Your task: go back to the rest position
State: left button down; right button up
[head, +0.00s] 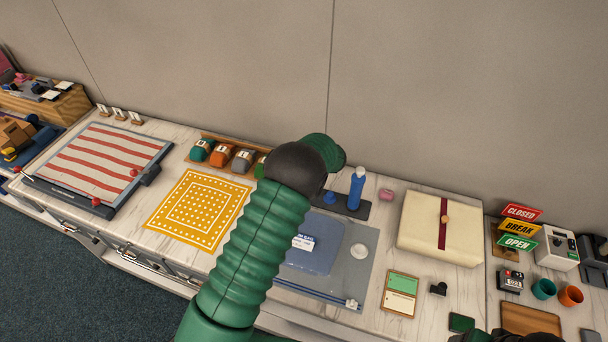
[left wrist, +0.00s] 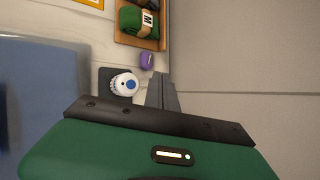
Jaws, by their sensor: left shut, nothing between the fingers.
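My left arm comes up from the bottom of the head view in green ribbed sleeving, bent at a dark joint. Its gripper is hidden behind that joint and the green link there. In the left wrist view the grey fingers of my left gripper (left wrist: 162,92) are together with nothing between them. They are beside a blue and white bottle (left wrist: 124,85) and look apart from it. The same blue bottle (head: 356,188) stands upright on a dark pad in the head view. My right gripper does not show clearly in either view.
A gift box (head: 430,225) with a dark red ribbon lies right of the bottle. A yellow patterned cloth (head: 198,208) and a red-striped board (head: 100,160) lie left. A blue bag (head: 318,255) lies on a grey mat. The wall (head: 420,90) stands close behind the counter.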

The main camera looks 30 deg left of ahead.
pick_arm(q)
jog(key=shift+f, duration=0.15)
jog(key=s+d+n+h+b, duration=0.1)
jog(key=s+d+n, duration=0.4)
jog(key=s, duration=0.5)
jog(key=s+d+r+n+g+h+b, duration=0.1)
jog(key=s+d+n+h, duration=0.3)
jog(key=s+d, duration=0.4)
jog(key=s+d+n+g+h+b, duration=0.1)
jog(key=s+d+n, duration=0.5)
jog(key=s, duration=0.6)
jog(key=shift+s+d+r+h+b, duration=0.15)
jog(key=shift+d+r+h+b, duration=0.15)
jog(key=shift+d+h+b, duration=0.6)
jog(key=shift+a, duration=0.25)
